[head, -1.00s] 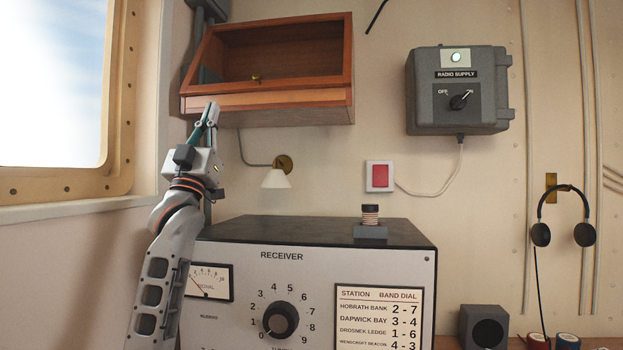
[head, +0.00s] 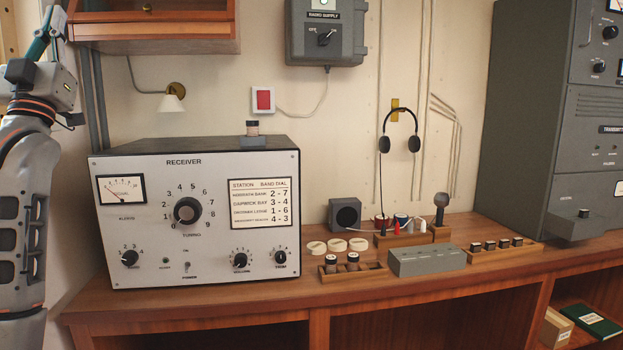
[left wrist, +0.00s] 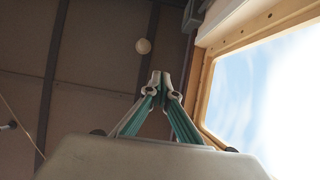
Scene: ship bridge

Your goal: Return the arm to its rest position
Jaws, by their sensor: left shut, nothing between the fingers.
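My left arm stands raised at the left edge of the head view. Its gripper (head: 47,22) points up beside the wooden wall cabinet (head: 150,47), and the top of the gripper is near the picture's upper edge. In the left wrist view the fingers (left wrist: 160,82) meet at their tips with nothing between them, pointing up at the dark ceiling. My right arm and gripper are in neither view.
The receiver (head: 190,250) stands on the wooden desk (head: 400,285), right of my arm. A wall lamp (head: 171,102) is above it. A window (left wrist: 270,80) is close by in the left wrist view. Headphones (head: 400,118) hang on the wall.

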